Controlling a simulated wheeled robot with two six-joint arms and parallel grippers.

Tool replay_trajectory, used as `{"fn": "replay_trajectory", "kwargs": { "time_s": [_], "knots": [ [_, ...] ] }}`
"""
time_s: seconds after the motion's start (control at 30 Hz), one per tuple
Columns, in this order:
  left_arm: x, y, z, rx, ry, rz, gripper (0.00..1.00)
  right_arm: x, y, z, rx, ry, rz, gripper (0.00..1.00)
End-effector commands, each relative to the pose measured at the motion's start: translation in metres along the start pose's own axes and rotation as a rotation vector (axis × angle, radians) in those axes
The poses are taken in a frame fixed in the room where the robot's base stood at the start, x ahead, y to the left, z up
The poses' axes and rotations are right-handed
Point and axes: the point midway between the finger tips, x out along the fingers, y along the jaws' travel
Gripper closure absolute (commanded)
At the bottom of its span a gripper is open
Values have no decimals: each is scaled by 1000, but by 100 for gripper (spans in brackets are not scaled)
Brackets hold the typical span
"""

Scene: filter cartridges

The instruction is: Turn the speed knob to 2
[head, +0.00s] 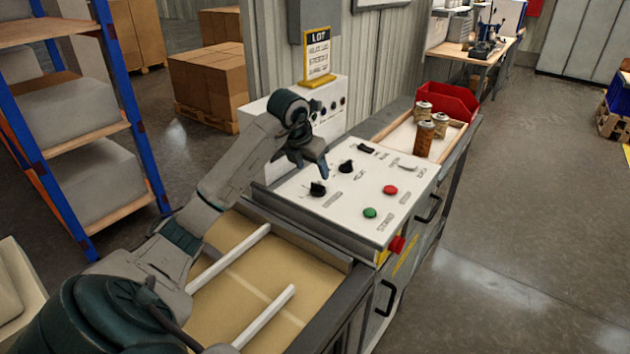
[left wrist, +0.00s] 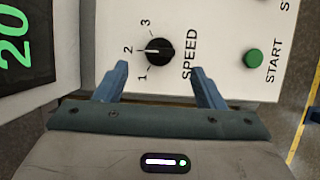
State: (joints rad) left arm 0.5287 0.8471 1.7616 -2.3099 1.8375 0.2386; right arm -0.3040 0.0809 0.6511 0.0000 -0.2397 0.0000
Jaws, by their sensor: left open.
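The speed knob (head: 317,188) is black and sits at the near left of the white control panel (head: 345,205). In the left wrist view the knob (left wrist: 159,52) has the word SPEED beside it and the numbers 1, 2 and 3 around it. Its white mark points toward the 2. My left gripper (head: 312,171) hangs above the panel close to this knob. In the left wrist view its two blue fingers (left wrist: 160,80) are apart with nothing between them, and the knob shows beyond them, apart from both. My right gripper is not in view.
A second black knob (head: 346,166), a green START button (head: 370,213) and a red button (head: 390,190) are on the panel. A tray (head: 448,140) with brown cartridges (head: 423,140) and a red bin (head: 450,100) stand behind. A dark display (left wrist: 25,50) shows green digits.

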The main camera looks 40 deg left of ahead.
Motion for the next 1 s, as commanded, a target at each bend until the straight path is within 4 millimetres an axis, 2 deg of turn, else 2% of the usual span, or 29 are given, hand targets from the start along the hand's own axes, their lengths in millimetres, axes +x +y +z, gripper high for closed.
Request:
{"fn": "replay_trajectory", "kwargs": {
  "time_s": [0.1, 0.3, 1.0],
  "knots": [
    [-20, 0, 0, 1, -3, 1, 37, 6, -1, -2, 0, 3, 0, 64],
    [-39, 0, 0, 1, -1, 0, 37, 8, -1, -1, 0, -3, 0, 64],
    [-42, 0, 0, 0, 0, 0, 37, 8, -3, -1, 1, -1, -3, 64]
  ]
}}
